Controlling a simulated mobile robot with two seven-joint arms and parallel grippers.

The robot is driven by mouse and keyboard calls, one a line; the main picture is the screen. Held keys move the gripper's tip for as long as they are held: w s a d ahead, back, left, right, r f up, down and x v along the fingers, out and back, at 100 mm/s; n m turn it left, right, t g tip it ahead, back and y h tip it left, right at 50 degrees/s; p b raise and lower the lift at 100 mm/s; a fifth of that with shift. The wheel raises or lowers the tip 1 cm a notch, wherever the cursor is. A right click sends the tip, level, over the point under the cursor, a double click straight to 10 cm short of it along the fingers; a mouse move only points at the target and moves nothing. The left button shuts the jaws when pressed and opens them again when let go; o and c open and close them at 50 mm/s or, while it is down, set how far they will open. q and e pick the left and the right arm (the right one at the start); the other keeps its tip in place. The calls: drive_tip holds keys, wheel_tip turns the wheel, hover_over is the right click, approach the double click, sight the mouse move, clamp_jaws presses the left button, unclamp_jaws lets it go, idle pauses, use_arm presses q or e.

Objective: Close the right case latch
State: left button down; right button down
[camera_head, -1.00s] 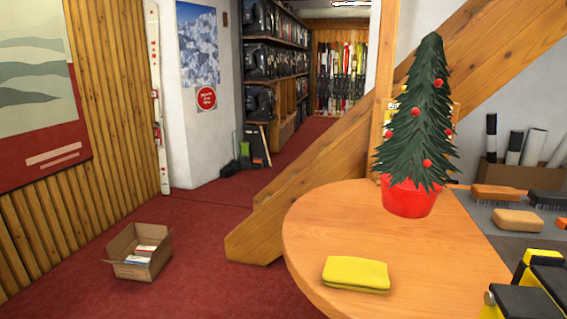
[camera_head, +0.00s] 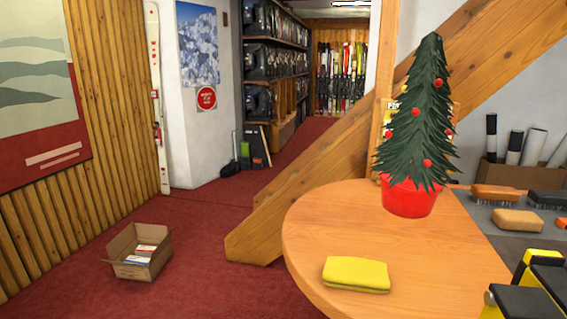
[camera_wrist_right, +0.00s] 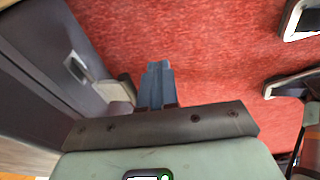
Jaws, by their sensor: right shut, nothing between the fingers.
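My right gripper (camera_wrist_right: 157,68) shows in the right wrist view with its two blue-grey fingers together and nothing between them. Left of the fingers is a dark grey panel (camera_wrist_right: 45,45), which may be the case's side. It bears a small pale metal plate (camera_wrist_right: 76,68), possibly a latch; I cannot tell whether it is open or shut. A beige block (camera_wrist_right: 124,88) sits close to the left of the fingers. In the head view, a black and yellow object (camera_head: 548,278) is cut off at the lower right; I cannot tell whether it is the case. Neither gripper shows there.
A round wooden table (camera_head: 420,265) holds a small decorated tree in a red pot (camera_head: 409,199) and a folded yellow cloth (camera_head: 356,273). Brushes (camera_head: 495,192) lie on a grey surface at the right. An open cardboard box (camera_head: 140,250) stands on the red carpet.

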drive_tip(key=shift+r, duration=0.1)
idle(0.4)
drive_tip(key=shift+w+d+r, duration=0.2)
drive_tip(key=shift+w+r, duration=0.5)
drive_tip(key=shift+w, duration=0.2)
drive_tip(key=shift+w+r, duration=0.1)
drive_tip(key=shift+w, duration=0.25)
drive_tip(key=shift+s+a+p, duration=0.25)
drive_tip(key=shift+s+p, duration=0.75)
drive_tip(key=shift+p, duration=0.45)
drive_tip(key=shift+s+a+p, duration=0.2)
drive_tip(key=shift+s+p, duration=0.8)
drive_tip(key=shift+p, duration=0.4)
wheel_tip(320, 180, up, 8)
drive_tip(key=p, duration=0.5)
drive_tip(key=shift+s, duration=0.1)
